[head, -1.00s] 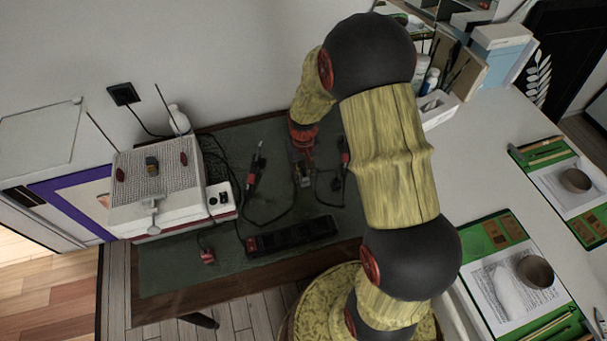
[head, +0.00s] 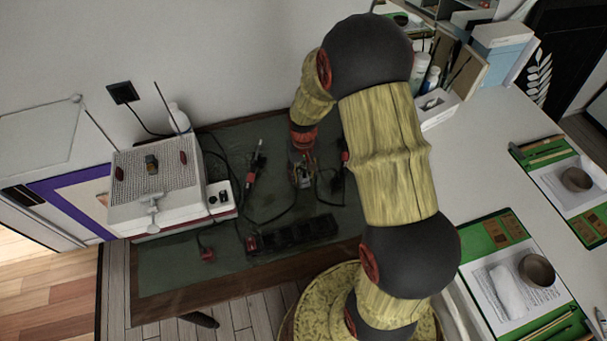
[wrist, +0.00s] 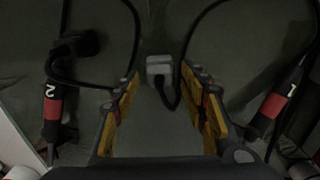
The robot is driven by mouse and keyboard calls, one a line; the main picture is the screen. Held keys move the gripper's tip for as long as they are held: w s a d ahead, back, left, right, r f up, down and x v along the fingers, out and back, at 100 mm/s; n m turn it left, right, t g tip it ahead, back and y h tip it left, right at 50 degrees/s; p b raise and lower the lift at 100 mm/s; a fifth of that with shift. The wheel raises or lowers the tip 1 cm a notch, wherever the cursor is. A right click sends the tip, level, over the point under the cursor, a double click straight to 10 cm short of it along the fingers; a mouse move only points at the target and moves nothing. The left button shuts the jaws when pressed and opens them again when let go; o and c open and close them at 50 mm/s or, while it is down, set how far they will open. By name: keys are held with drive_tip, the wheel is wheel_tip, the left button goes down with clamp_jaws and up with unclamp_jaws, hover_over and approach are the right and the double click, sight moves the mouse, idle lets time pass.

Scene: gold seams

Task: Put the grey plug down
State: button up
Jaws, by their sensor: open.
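The grey plug (wrist: 159,68) lies on the dark green mat (wrist: 155,130) in the wrist view, just beyond and between my fingertips. A dark cable curves from it to the right finger. My gripper (wrist: 158,80) is open, its yellow-padded fingers spread to either side, with a gap between each finger and the plug. In the head view my gripper (head: 302,178) points down over the middle of the mat. The plug cannot be made out clearly there.
Red-banded tools numbered 2 (wrist: 52,105) and 1 (wrist: 277,100) lie left and right with loose cables. A black power strip (head: 292,235) and a red plug (head: 207,255) are near the front. A white perforated-top unit (head: 155,185) stands left.

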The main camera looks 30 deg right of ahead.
drive_tip(key=shift+r, duration=0.1)
wheel_tip(320, 180, up, 13)
drive_tip(key=p, duration=0.4)
wheel_tip(320, 180, up, 7)
drive_tip(key=t, duration=0.1)
hover_over(300, 184)
drive_tip(key=s+a+r+n+t, duration=0.1)
drive_tip(key=s+a+r, duration=0.3)
drive_tip(key=s+r, duration=0.5)
drive_tip(key=s+a+r+n+t, duration=0.1)
drive_tip(key=s+a+r+t, duration=0.2)
drive_tip(key=s+r, duration=0.6)
drive_tip(key=shift+s+a+t, duration=0.3)
drive_tip(key=shift+s+a, duration=0.3)
drive_tip(key=shift+s, duration=0.05)
drive_tip(key=shift+c, duration=0.2)
